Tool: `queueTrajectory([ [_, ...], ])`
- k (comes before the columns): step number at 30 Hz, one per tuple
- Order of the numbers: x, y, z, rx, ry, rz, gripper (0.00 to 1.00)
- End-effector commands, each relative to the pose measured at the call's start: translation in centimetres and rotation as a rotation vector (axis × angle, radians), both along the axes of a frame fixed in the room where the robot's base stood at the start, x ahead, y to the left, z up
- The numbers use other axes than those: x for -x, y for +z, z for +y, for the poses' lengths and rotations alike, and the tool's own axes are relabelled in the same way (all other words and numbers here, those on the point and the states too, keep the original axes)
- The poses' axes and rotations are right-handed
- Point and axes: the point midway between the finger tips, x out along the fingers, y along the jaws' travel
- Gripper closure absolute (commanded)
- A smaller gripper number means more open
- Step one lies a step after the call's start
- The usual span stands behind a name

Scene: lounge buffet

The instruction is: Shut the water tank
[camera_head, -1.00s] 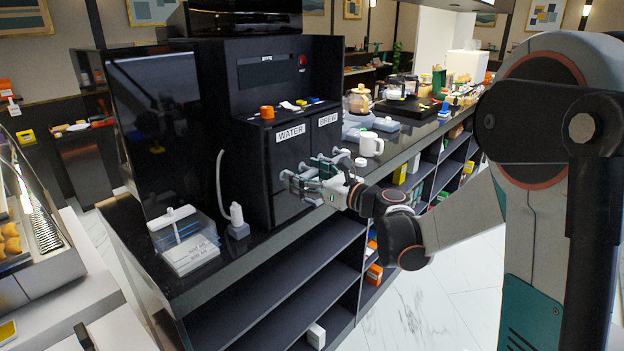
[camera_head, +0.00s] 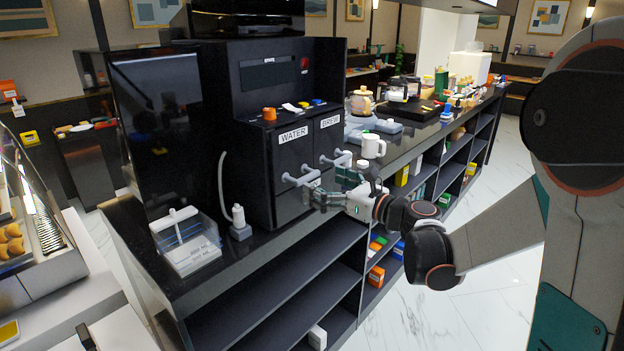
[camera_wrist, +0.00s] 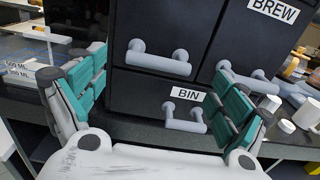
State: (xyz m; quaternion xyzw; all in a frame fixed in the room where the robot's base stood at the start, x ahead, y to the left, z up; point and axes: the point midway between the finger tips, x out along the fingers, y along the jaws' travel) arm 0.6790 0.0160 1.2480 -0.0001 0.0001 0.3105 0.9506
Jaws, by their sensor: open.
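The water tank is the dark drawer front labelled WATER (camera_head: 291,153) in the black coffee machine. It looks flush or nearly flush with the BREW front (camera_head: 329,139) beside it; a small gap is hard to judge. Its grey bar handle (camera_head: 300,179) shows in front. In the wrist view the water tank's handle (camera_wrist: 158,60) lies ahead, between the fingers in the picture. My gripper (camera_head: 318,196) is open and empty, just below and to the right of that handle in the head view. In the wrist view its teal fingers (camera_wrist: 161,66) are spread wide, apart from the handle.
The BIN handle (camera_wrist: 186,123) sits low and close ahead. A white mug (camera_head: 372,146) and a glass coffee pot (camera_head: 361,102) stand on the counter to the right. A clear box (camera_head: 185,240) and a white bottle (camera_head: 239,220) stand left. An orange knob (camera_head: 269,114) is on top.

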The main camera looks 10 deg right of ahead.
Motion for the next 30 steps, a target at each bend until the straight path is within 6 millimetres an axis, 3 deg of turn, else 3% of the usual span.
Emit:
queueTrajectory([
  [6, 3.3, 0.0, -2.5, 0.000, -0.003, 0.000, 0.08],
  [12, 4.8, 0.0, -3.5, 0.000, -0.001, 0.000, 0.08],
  [26, 5.0, 0.0, -3.7, 0.000, 0.000, 0.000, 0.08],
  [30, 5.1, 0.0, -2.9, 0.045, 0.006, -0.001, 0.08],
])
